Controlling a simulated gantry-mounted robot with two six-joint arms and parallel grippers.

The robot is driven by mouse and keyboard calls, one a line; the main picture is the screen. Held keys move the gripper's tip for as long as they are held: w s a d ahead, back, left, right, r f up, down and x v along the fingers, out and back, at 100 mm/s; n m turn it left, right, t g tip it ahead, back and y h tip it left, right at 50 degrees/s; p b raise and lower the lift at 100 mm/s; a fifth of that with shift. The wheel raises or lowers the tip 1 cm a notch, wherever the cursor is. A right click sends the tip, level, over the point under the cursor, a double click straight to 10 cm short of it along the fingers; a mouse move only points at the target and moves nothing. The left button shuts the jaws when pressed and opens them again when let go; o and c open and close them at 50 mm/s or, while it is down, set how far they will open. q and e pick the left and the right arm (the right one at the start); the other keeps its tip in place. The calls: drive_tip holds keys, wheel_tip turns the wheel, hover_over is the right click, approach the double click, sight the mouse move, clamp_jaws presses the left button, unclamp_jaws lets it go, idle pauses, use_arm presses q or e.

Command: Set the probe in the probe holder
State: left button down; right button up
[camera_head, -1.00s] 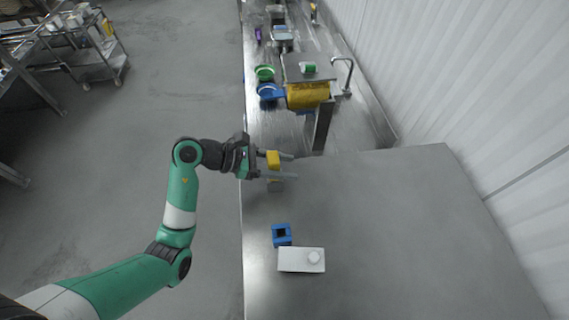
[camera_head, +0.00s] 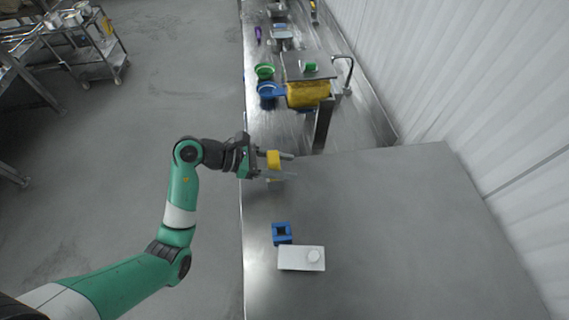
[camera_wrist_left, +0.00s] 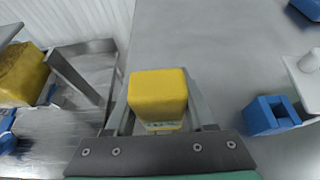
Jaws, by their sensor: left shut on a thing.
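The probe, with a yellow body (camera_head: 273,160), is between the fingers of my left gripper (camera_head: 287,166), which is shut on it near the left edge of the metal table. In the left wrist view the yellow body (camera_wrist_left: 158,95) fills the gap between the fingers and a pale display band shows on its near side. The probe holder, a small blue block with a dark square opening (camera_head: 282,234), stands on the table below the gripper in the head view, apart from the probe. It also shows at the right of the left wrist view (camera_wrist_left: 262,116). My right gripper is not in view.
A white box with a round knob (camera_head: 300,259) stands next to the blue holder. Blue and green bowls (camera_head: 265,72), a yellow item (camera_head: 308,95) and a tap (camera_head: 347,75) are on the far counter. The table's right side is clear.

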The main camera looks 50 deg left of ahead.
use_arm(q)
drive_tip(key=shift+f, duration=0.2)
unclamp_jaws()
idle(0.5)
drive_tip(key=shift+r, duration=0.1)
wheel_tip(320, 180, up, 8)
drive_tip(key=p, duration=0.7)
idle(0.3)
